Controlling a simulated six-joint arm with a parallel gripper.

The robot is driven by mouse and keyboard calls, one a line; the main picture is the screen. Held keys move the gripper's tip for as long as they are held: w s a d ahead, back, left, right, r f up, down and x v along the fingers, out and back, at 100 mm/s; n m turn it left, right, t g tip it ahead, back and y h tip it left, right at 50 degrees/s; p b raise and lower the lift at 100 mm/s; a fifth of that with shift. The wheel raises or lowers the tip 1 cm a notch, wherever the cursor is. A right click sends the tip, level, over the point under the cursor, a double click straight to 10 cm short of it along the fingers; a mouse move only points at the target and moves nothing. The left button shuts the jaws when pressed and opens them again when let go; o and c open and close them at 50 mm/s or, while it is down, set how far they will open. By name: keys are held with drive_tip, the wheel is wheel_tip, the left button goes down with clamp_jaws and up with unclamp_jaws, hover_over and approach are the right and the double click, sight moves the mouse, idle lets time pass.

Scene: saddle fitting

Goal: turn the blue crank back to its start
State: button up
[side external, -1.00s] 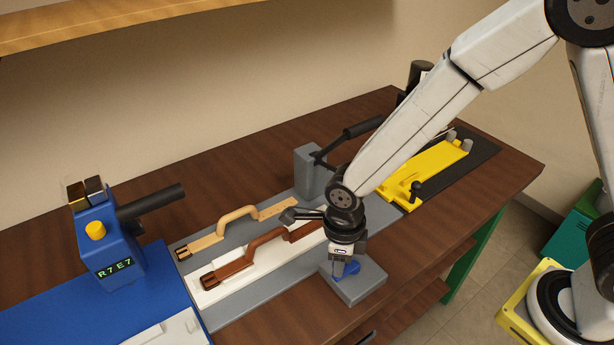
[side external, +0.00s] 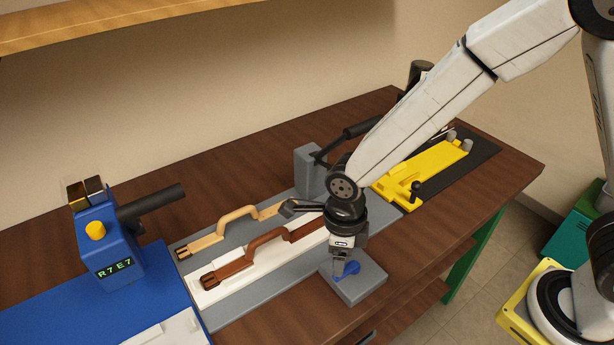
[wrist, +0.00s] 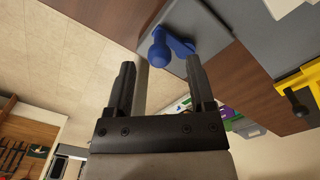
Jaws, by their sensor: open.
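The blue crank (side external: 351,268) sits on a grey block at the front of the bench, below my gripper. In the wrist view its round knob (wrist: 159,54) shows just beyond and between my fingertips, with its flat blue arm running right to the grey block. My gripper (wrist: 160,68) is open, one finger to each side of the knob's line. No contact with the knob is visible. In the side external view my gripper (side external: 339,268) points down over the crank and hides part of it.
A grey fixture (side external: 238,310) holds a brown handle-shaped piece (side external: 262,243) and a tan one (side external: 236,215). A grey post with a black lever (side external: 309,170) and a yellow plate (side external: 430,168) stand behind. A blue machine (side external: 110,240) stands at left.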

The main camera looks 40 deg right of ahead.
sight(348, 267)
drive_tip(key=shift+r, duration=3)
drive_tip(key=shift+d, duration=0.1)
drive_tip(key=s+d+n+t, duration=0.2)
drive_tip(key=d+n, duration=1.6)
drive_tip(key=n, duration=0.9)
drive_tip(key=shift+s+f+t, duration=0.2)
drive_tip(key=shift+s+t, duration=0.2)
drive_tip(key=shift+s, duration=0.4)
